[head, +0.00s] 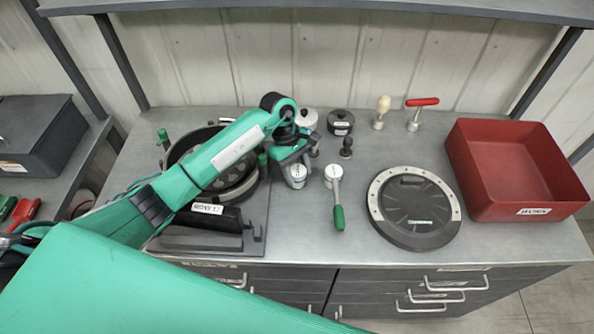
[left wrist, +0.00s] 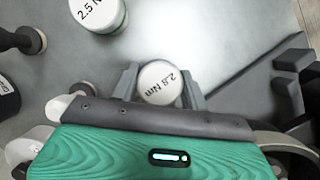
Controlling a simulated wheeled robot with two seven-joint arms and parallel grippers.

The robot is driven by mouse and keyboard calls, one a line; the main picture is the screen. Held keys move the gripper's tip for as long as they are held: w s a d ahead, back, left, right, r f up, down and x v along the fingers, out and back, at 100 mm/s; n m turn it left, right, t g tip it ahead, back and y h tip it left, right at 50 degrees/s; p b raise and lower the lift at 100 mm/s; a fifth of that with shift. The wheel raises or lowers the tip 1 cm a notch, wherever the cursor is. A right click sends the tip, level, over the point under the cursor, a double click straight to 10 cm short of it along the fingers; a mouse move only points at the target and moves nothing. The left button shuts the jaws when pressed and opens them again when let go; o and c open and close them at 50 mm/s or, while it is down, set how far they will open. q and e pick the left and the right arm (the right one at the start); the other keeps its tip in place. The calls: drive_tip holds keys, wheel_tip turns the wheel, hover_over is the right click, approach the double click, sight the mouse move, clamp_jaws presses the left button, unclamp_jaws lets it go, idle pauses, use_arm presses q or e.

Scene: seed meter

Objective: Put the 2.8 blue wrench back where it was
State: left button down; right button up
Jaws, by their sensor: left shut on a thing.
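The 2.8 wrench (left wrist: 160,82) shows in the left wrist view as a round white cap marked "2.8 Nm", between the two fingers of my left gripper (left wrist: 160,91), which is shut on it. In the head view my left gripper (head: 291,155) is over the middle of the bench, with the wrench (head: 296,178) under it, partly hidden. Whether its base touches the bench I cannot tell. A second white-capped piece marked 2.5 (left wrist: 97,12) stands apart from it; in the head view it is just right (head: 333,174). My right gripper is not in view.
A black round plate (head: 415,215) and a red bin (head: 485,205) are to the right. A grey stand (head: 195,240) and round housing (head: 178,152) are left. Small knobs (head: 347,148) stand behind.

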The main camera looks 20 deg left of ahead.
use_arm(q)
drive_tip(key=shift+w, duration=0.15)
drive_tip(key=shift+f, duration=0.15)
drive_tip(key=c, duration=0.7)
unclamp_jaws()
drive_tip(key=shift+c, duration=0.2)
drive_tip(key=shift+s, duration=0.2)
drive_tip(key=shift+r, duration=0.2)
drive_tip(key=p+v, duration=0.1)
drive_tip(key=v, duration=1.1)
drive_tip(key=shift+w+f, duration=0.1)
